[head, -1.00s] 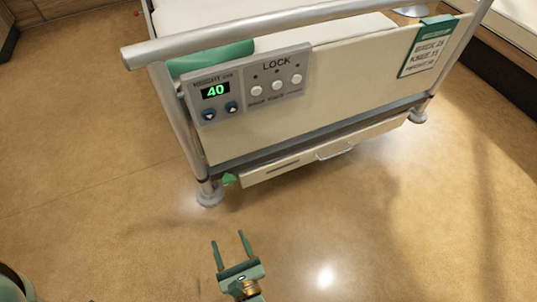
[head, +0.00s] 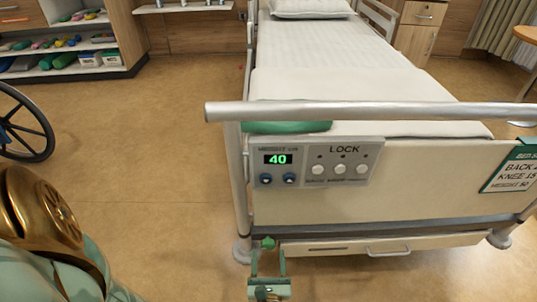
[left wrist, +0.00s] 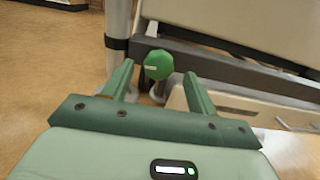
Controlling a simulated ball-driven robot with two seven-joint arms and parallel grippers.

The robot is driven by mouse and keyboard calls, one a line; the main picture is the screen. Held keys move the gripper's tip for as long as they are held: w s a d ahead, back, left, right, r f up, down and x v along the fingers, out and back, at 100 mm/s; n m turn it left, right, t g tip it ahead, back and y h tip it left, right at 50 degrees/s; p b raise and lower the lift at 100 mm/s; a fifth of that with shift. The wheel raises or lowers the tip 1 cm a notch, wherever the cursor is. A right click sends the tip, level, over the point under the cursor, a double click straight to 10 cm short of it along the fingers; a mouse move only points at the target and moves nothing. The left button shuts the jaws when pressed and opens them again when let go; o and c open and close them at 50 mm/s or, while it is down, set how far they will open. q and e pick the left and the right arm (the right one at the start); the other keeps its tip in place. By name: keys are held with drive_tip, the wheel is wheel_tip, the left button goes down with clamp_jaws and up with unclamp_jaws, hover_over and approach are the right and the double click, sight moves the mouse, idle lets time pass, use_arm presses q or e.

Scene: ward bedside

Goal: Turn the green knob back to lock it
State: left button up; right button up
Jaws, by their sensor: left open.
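The green knob (left wrist: 158,65) sits low at the left corner of the bed's foot end, with a pale mark on its face. It also shows small in the head view (head: 268,243). My left gripper (left wrist: 160,85) is open, with one finger on each side of the knob in the wrist picture. In the head view my left gripper (head: 268,264) points up toward the knob from just below it. I cannot tell whether the fingers touch the knob. My right gripper is not in view.
The bed's footboard (head: 430,175) carries a panel (head: 312,168) showing 40 and LOCK buttons. A drawer (head: 340,247) lies right of the knob, and a bed leg (head: 242,200) stands just left. A wheelchair wheel (head: 22,125) is at far left. Floor between is clear.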

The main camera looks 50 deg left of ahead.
sight(268, 243)
use_arm(q)
drive_tip(key=shift+x, duration=1.3)
drive_tip(key=c, duration=1)
drive_tip(key=shift+o, duration=0.2)
